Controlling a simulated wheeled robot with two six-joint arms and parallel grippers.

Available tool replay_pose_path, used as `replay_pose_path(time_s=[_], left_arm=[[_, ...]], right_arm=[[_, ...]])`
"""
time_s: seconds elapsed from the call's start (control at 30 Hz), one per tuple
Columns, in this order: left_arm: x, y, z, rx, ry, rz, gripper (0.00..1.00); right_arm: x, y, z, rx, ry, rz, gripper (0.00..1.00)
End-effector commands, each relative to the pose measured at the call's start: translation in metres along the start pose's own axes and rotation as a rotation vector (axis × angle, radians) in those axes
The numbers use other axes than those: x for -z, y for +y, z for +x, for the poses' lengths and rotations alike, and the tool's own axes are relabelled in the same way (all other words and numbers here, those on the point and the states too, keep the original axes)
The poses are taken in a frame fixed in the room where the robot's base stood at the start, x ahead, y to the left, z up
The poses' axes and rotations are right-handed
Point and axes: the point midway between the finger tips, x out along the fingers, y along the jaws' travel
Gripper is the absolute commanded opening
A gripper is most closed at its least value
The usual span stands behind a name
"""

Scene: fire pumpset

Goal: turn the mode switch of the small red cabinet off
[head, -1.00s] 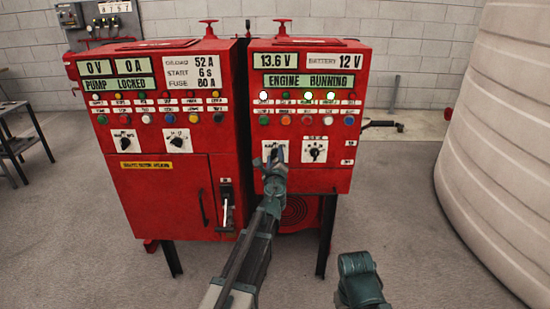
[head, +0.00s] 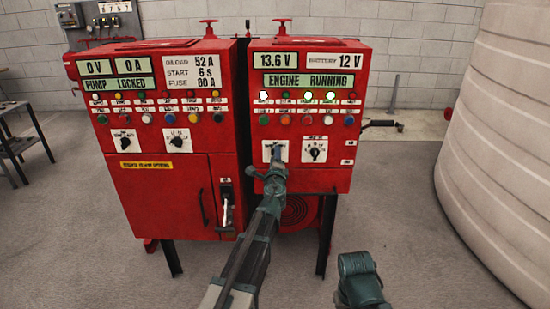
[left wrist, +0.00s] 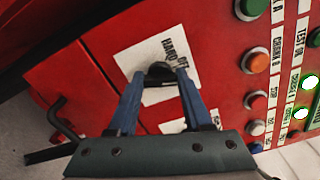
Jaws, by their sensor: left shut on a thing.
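The small red cabinet (head: 340,180) is the right one of two red cabinets in the head view. Its mode switch is a black knob (left wrist: 160,70) on a white plate (left wrist: 125,60) with the words HAND and OFF, seen in the left wrist view. My left gripper (head: 276,152) reaches up to this plate in the head view and covers most of the knob. In the left wrist view its blue fingers (left wrist: 160,76) are shut on the knob, one on each side. The knob's exact pointing is hidden.
A second black knob (head: 315,152) sits close to the right on the same panel. Coloured buttons and lit lamps (head: 308,97) are above. The larger red cabinet (head: 155,195) stands at the left, and a big pale tank (head: 500,150) at the right.

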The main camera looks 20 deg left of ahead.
Motion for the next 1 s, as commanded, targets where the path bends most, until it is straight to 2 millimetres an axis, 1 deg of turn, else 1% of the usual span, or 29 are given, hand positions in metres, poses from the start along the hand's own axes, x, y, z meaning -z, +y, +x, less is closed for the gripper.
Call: replay_pose_path(time_s=[0.2,0.4,0.63,1.0], left_arm=[[-0.0006,0.0008,-0.0003,-0.001,-0.002,-0.152,0.0],[-0.0007,0.0011,-0.0003,-0.001,-0.002,-0.249,0.0],[-0.0007,0.0013,-0.0004,-0.001,-0.002,-0.306,0.0],[-0.0008,0.0014,-0.0006,-0.001,-0.002,-0.32,0.0]], right_arm=[[0.0,-0.0001,0.0006,0.0,0.0,0.0,0.5],[0.0,-0.0001,0.0008,0.0,0.0,0.0,0.5],[0.0001,-0.0001,0.001,0.0,0.0,0.0,0.5],[0.0001,-0.0001,0.001,0.0,0.0,0.0,0.5]])
